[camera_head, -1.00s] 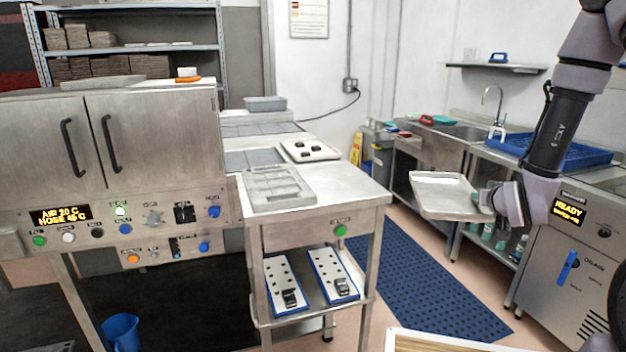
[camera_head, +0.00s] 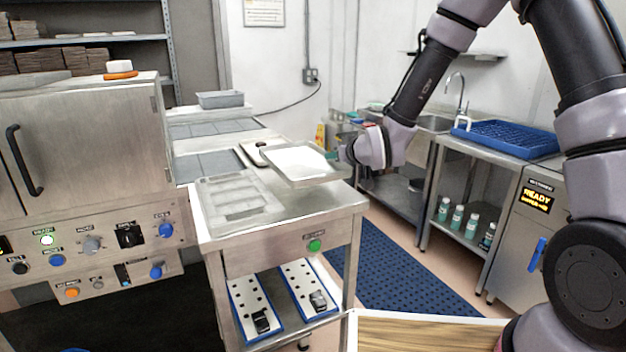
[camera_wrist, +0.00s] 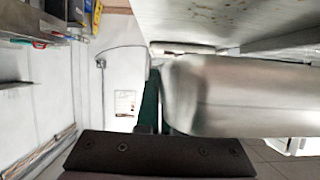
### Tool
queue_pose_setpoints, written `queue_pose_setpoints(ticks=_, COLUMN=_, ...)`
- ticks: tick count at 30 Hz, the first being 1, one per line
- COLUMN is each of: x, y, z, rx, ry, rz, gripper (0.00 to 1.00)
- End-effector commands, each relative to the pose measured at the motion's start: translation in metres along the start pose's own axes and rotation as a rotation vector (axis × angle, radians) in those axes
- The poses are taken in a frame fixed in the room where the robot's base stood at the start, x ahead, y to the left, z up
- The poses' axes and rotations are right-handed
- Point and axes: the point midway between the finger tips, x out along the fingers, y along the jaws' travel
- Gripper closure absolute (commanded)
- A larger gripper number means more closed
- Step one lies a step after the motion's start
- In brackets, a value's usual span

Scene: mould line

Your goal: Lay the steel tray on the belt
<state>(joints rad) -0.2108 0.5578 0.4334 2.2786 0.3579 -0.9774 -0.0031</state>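The steel tray (camera_head: 297,161) is a shallow, bright rectangular pan. My gripper (camera_head: 340,156) is shut on its right edge and holds it roughly level, over the far right part of the steel bench in the picture. I cannot tell how high it hangs. In the wrist view the tray's metal side (camera_wrist: 240,95) fills the right, close to the green finger (camera_wrist: 151,100). The belt (camera_head: 207,166), a grey segmented surface in a steel frame, runs behind the bench. Another tray (camera_head: 247,150) with a dark piece sits there, mostly hidden behind the held tray.
A grey mould plate (camera_head: 238,199) lies on the steel bench (camera_head: 285,222). A grey bin (camera_head: 220,99) stands at the belt's far end. The steel cabinet (camera_head: 85,135) stands at left. A sink counter (camera_head: 437,124) with a blue rack (camera_head: 508,138) is at right.

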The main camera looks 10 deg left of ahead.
Motion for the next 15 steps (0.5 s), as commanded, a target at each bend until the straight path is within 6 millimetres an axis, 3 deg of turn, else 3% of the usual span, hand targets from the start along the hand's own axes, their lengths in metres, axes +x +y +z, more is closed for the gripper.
queue_pose_setpoints(ticks=15, x=0.023, y=0.001, z=0.054, rx=0.0, ry=0.003, rz=0.0, gripper=1.0)
